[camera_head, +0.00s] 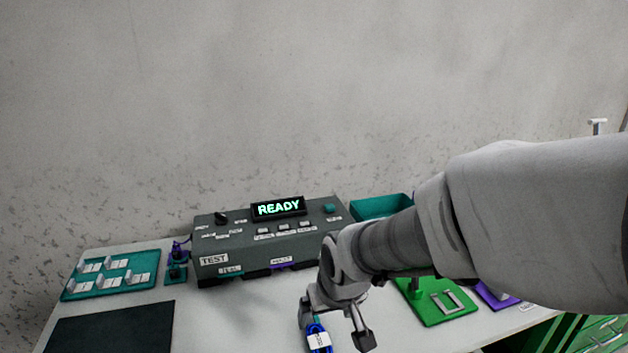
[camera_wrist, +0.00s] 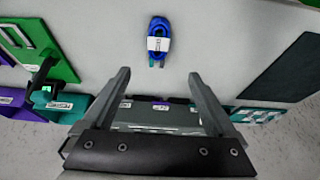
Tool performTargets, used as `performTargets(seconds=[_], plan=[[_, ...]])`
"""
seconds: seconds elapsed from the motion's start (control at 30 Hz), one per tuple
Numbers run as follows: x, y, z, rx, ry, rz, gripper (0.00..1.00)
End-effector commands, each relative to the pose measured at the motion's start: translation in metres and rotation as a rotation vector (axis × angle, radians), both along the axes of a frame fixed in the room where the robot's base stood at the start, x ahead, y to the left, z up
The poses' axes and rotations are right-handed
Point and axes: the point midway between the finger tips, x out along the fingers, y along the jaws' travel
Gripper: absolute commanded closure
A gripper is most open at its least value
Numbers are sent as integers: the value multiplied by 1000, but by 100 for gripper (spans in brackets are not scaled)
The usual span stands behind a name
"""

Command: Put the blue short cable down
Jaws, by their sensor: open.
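The blue short cable (camera_head: 319,328) is a coiled bundle with a white label band. It lies on the light tabletop at the bottom edge of the head view, partly cut off. In the wrist view the whole bundle (camera_wrist: 158,44) shows just beyond my fingertips, roughly centred between them and apart from both. My gripper (camera_head: 335,327) is open and empty. Its two fingers also show widely parted in the wrist view (camera_wrist: 159,75).
A grey test box (camera_head: 232,256) with a READY display stands behind. A teal fixture board (camera_head: 110,275) and a dark mat (camera_head: 110,328) are at left. A green board (camera_head: 458,313), a purple board (camera_head: 497,297) and a teal bin (camera_head: 381,206) are at right.

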Motion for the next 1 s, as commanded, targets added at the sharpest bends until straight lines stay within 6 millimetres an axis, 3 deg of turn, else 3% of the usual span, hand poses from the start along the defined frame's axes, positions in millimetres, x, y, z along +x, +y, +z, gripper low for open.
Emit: performTargets(seconds=[0.03, 0.33, 0.73, 1.0], plan=[[3, 1, -15, 0, 5, 0, 7], [25, 7, -72, -1, 4, 0, 7], [37, 9, -100, 0, 1, -1, 7], [49, 10, -138, 0, 1, 0, 7]])
